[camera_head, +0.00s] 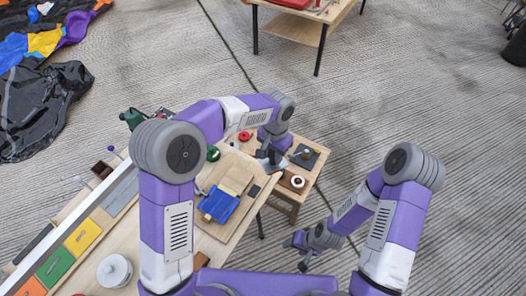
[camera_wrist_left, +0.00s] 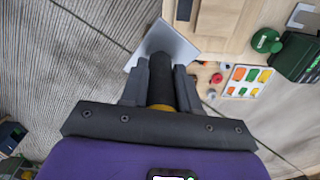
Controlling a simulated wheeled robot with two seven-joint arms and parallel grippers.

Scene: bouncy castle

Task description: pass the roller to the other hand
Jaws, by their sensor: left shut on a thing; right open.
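My left gripper (camera_head: 268,153) is over the right end of the workbench. In the left wrist view its two fingers (camera_wrist_left: 160,88) are closed around a dark cylinder with a yellow-orange band, which I take to be the roller (camera_wrist_left: 162,75). A pale grey flat piece (camera_wrist_left: 170,42) shows just beyond the fingertips; I cannot tell whether it belongs to the roller. In the head view the roller is too small and covered to make out clearly. My right gripper (camera_head: 303,252) is open and empty, low over the floor, right of the bench and apart from the left gripper.
The wooden workbench (camera_head: 225,240) holds a board with a blue and yellow piece (camera_head: 219,204), a white round pot (camera_head: 114,270) and coloured cards (camera_head: 83,237). A small side table (camera_head: 290,195) stands at its right end. Another table (camera_head: 300,28) stands far back. Floor between is clear.

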